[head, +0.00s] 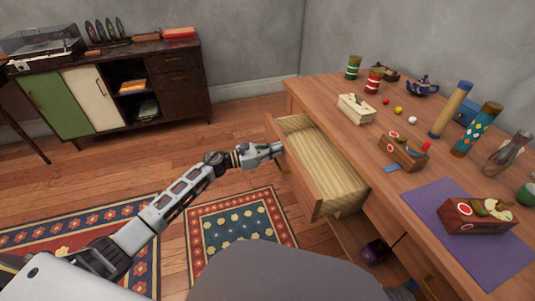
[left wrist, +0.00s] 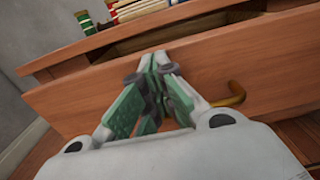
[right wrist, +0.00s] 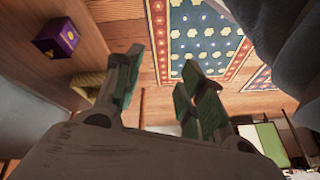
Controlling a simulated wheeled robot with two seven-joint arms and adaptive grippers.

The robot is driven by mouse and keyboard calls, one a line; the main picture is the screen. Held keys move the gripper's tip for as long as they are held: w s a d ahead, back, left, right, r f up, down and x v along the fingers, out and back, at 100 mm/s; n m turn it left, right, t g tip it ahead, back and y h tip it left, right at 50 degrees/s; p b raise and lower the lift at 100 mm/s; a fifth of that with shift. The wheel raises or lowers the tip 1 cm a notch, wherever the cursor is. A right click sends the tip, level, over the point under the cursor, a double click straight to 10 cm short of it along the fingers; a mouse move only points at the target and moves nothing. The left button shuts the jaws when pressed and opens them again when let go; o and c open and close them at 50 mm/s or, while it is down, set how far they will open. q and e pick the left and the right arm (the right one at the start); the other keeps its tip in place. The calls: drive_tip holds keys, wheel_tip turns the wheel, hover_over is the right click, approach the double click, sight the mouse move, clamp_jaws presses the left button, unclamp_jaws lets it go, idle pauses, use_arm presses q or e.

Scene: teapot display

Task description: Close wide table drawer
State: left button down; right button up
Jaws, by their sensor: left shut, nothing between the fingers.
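The wide table drawer (head: 322,165) is pulled out from the wooden table (head: 320,90), and its pale woven inside looks empty. In the left wrist view the drawer front (left wrist: 265,65) spans the picture, with a brass handle (left wrist: 232,95) right of the fingers. My left gripper (head: 277,149) is shut and empty at the outer side of the drawer front, near its far end. Its fingertips (left wrist: 155,62) overlap the front panel; I cannot tell whether they touch. My right gripper (right wrist: 162,85) is open and empty, seen only in the right wrist view, low beside the table.
The table top bears cups, boxes, a blue teapot (head: 422,86) and a purple mat (head: 425,205). A purple box (head: 375,252) sits below the drawer. A cabinet (head: 110,85) stands at the back left. Rugs (head: 240,225) cover the floor, which is otherwise clear before the drawer.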

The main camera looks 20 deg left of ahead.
use_arm(q)
drive_tip(key=b+x, duration=0.4)
drive_tip(key=x, duration=1)
drive_tip(key=shift+d, duration=0.1)
drive_tip(key=shift+w+d, duration=0.35)
drive_tip(key=shift+d, duration=0.1)
use_arm(e)
wheel_tip(320, 180, down, 9)
drive_tip(key=a+m+t+y, duration=0.1)
drive_tip(key=a+t, duration=0.1)
drive_tip(key=shift+w+f, duration=0.15)
drive_tip(key=shift+w, duration=0.25)
use_arm(q)
drive_tip(key=shift+a+b, duration=0.15)
drive_tip(key=shift+b, duration=0.15)
use_arm(e)
drive_tip(key=shift+a, duration=0.1)
